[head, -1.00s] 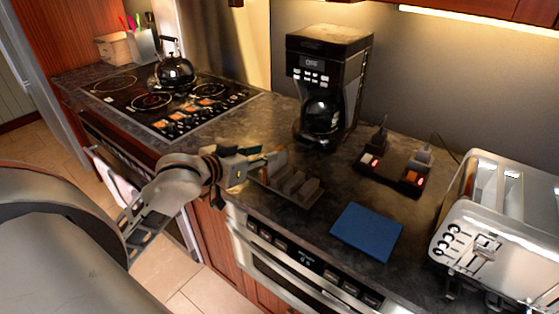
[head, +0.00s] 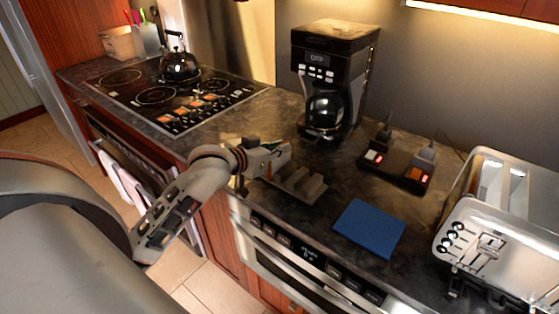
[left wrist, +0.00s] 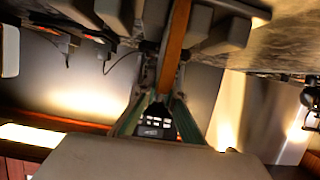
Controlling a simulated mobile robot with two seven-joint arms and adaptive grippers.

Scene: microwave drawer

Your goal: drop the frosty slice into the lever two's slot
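My left gripper (head: 275,160) is at the left end of a grey slotted rack (head: 309,190) on the counter. In the left wrist view its green-edged fingers (left wrist: 162,97) close in on both sides of a brown-orange slice (left wrist: 176,45), seen edge-on. The slice is mostly hidden behind the gripper in the head view, and I cannot tell if it looks frosty. The rack's grey dividers also show in the left wrist view (left wrist: 228,35). A silver toaster (head: 470,228) with long top slots and front levers stands at the far right, partly cut off. My right gripper is out of view.
A blue mat (head: 369,228) lies between rack and toaster. A black device with red lights (head: 397,172) and a coffee maker (head: 333,75) stand behind. A kettle (head: 179,64) sits on the stove at the left. The counter's front edge runs below the rack.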

